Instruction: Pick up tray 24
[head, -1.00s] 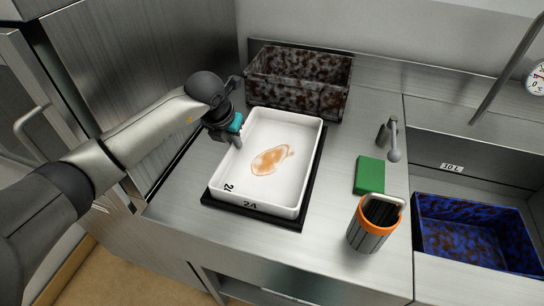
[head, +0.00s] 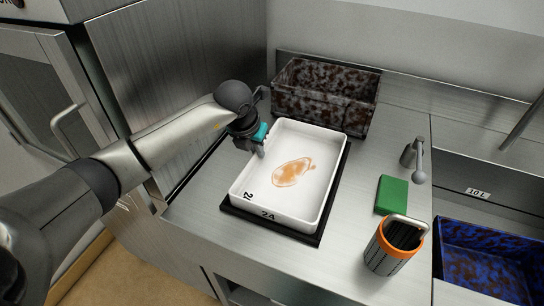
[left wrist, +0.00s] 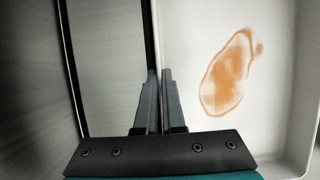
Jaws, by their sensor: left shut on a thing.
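The tray (head: 279,208) is white and rectangular, with an orange-brown stain (head: 292,172) on its floor and a "24" label at its front. It sits on a black mat (head: 240,212) on the steel counter. My left gripper (head: 261,152) is at the tray's left wall, towards the far end. In the left wrist view my left gripper (left wrist: 158,78) is shut on the tray's wall (left wrist: 158,30), one finger on each side. The stain (left wrist: 230,75) shows to the right of the fingers. My right gripper is not in view.
A dark mottled bin (head: 320,100) stands just behind the tray. To the right are a green block (head: 392,194), a grey-and-orange container (head: 388,250) and a tap (head: 416,160). A blue mottled bin (head: 485,262) sits in the sink.

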